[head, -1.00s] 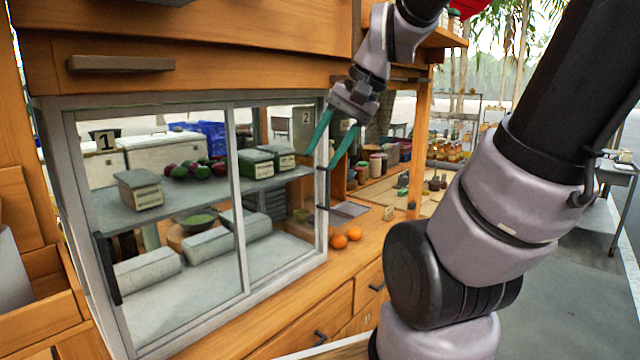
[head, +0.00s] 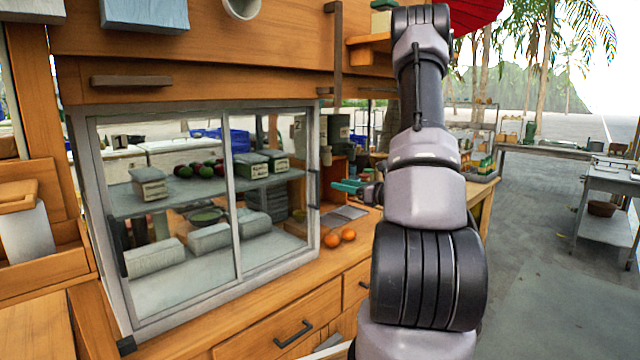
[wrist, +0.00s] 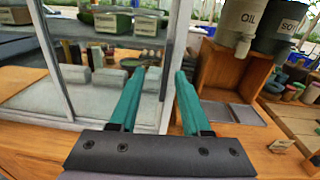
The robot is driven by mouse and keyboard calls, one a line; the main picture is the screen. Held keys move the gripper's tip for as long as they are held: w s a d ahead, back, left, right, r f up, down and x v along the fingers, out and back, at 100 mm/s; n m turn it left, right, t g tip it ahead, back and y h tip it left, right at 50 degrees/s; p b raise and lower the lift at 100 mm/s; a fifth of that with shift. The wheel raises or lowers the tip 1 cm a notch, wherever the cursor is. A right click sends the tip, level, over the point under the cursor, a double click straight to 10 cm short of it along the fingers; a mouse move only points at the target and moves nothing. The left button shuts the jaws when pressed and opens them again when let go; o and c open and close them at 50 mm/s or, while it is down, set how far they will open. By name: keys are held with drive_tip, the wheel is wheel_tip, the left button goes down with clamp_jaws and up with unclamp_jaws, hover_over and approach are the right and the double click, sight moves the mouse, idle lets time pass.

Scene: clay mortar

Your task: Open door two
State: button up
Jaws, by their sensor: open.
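The glass cabinet has two framed sliding panes. Door two (head: 270,190) is the right pane, with a faint 2 at its top right corner; it looks closed. Its dark vertical handle (head: 313,188) is on its right edge. My gripper (head: 345,186) is to the right of the handle, at about its height, with teal fingers pointing left. In the wrist view my gripper (wrist: 161,73) is open and empty, fingers apart. The handle (wrist: 167,70) appears between the fingertips there; I cannot tell whether anything touches. Door one (head: 160,220) is the left pane.
Dark drawers' handles (head: 294,333) stick out below. In the wrist view, an OIL container (wrist: 243,20) hangs close on the right. A wooden upper cabinet (head: 200,50) overhangs the glass.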

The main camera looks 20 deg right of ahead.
sight(319, 179)
drive_tip(key=shift+m+h, duration=0.4)
drive_tip(key=x, duration=0.6)
drive_tip(key=d+x, duration=0.1)
drive_tip(key=x, duration=0.3)
drive_tip(key=shift+w+f, duration=0.3)
drive_tip(key=shift+f, duration=0.1)
clamp_jaws()
idle(0.6)
